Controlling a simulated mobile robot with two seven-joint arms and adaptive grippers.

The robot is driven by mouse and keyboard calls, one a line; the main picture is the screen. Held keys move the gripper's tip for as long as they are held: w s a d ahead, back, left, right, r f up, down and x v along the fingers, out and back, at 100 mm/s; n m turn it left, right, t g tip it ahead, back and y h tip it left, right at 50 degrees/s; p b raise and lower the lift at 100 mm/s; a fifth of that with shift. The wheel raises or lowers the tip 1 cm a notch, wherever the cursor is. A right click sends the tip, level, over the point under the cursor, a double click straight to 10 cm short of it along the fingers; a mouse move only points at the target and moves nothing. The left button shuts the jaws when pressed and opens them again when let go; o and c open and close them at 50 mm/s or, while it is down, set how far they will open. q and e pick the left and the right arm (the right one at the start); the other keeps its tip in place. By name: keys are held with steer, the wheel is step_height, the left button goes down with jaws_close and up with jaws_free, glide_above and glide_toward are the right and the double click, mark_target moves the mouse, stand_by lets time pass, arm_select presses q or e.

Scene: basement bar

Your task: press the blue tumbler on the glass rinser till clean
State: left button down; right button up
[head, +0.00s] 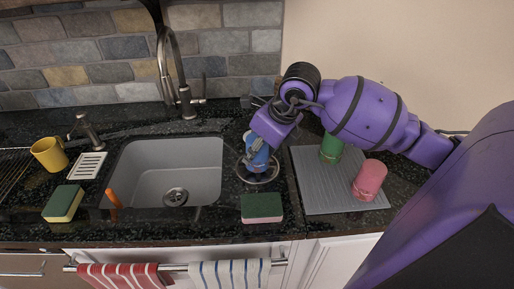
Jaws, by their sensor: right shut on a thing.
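The blue tumbler (258,156) is at the round glass rinser (259,179), set in the counter just right of the sink. My right gripper (258,147) is shut on the tumbler from above and partly hides it. The tumbler is over the middle of the rinser and looks roughly upright. I cannot tell whether it is pressed down, and its inside is hidden. My left gripper does not show.
A green tumbler (330,149) and a pink tumbler (369,180) stand on the grey ribbed mat (318,196) at right. The sink (150,165) and tall faucet (184,95) are left of the rinser. A sponge (262,208) lies in front; a yellow mug (49,154) stands far left.

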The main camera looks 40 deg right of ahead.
mark_target(253, 137)
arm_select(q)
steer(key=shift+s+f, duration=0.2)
arm_select(e)
steer(key=shift+f, duration=0.4)
stand_by(1.6)
